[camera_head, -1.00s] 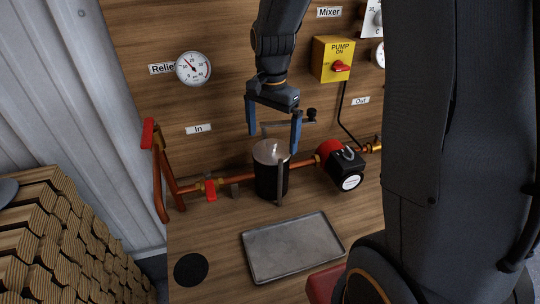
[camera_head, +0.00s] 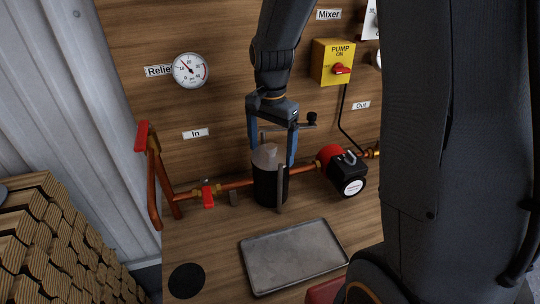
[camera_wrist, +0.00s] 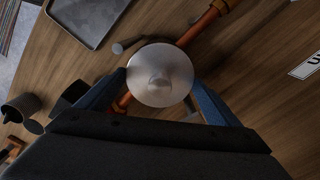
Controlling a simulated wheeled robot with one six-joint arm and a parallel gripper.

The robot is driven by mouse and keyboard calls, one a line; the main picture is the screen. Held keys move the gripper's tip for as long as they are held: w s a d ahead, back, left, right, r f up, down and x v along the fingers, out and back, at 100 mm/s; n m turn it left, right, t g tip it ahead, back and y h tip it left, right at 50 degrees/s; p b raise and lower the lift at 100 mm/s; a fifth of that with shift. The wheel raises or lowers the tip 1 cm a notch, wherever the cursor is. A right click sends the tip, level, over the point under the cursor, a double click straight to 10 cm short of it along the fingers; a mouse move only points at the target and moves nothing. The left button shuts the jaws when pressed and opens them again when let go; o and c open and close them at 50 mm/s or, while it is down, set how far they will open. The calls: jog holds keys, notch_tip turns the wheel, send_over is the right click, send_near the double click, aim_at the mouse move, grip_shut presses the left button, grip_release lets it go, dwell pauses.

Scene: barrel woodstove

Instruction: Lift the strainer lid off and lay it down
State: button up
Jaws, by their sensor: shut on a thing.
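The strainer is a dark cylinder (camera_head: 270,187) standing on the copper pipe line. Its lid (camera_head: 266,156) is a pale metal disc on top, and the lid also fills the middle of the wrist view (camera_wrist: 160,75), with a small knob at its centre. My gripper (camera_head: 272,158) points down over the strainer, with its blue fingers on either side of the lid. In the wrist view its fingers (camera_wrist: 163,92) press against opposite sides of the lid's rim. The lid sits level on the strainer; I cannot see any gap beneath it.
A grey metal tray (camera_head: 292,256) lies empty on the wooden surface in front. A dark round disc (camera_head: 186,280) lies left of it. A red-and-black pump (camera_head: 342,169) stands right of the strainer. A red-handled valve (camera_head: 208,195) and copper pipes lie left.

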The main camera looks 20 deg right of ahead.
aim_at(271, 146)
jog(key=shift+r+p, duration=1.05)
jog(key=shift+r, duration=0.05)
jog(key=shift+c, duration=0.2)
jog(key=shift+r+p, duration=2.05)
jog(key=shift+r, duration=0.35)
